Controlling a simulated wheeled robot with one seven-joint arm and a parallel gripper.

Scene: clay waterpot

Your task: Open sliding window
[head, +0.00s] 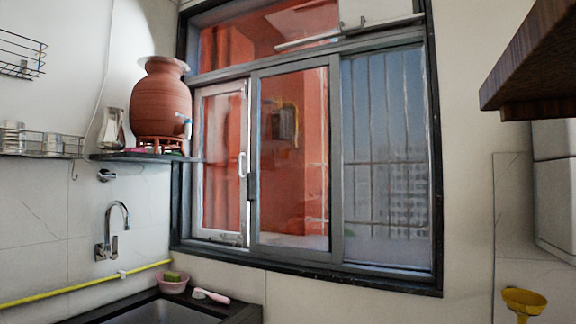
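The sliding window (335,160) is set in a dark frame in the far wall, above and to the right of the sink. Its left pane (221,160) has a pale frame with a small white handle (242,164) on its right side. The middle pane (294,158) stands beside it in a grey frame and shows an orange wall beyond. The right pane (386,157) shows bars and buildings behind it. I cannot tell for sure which panes overlap. My gripper is not in view.
A clay waterpot (161,104) stands on a dark shelf (140,158) close to the window's left edge. The sink (165,311), faucet (112,232) and pink bowl (172,284) are below. A wooden cabinet (533,62) juts in at upper right. A yellow funnel (524,301) is at lower right.

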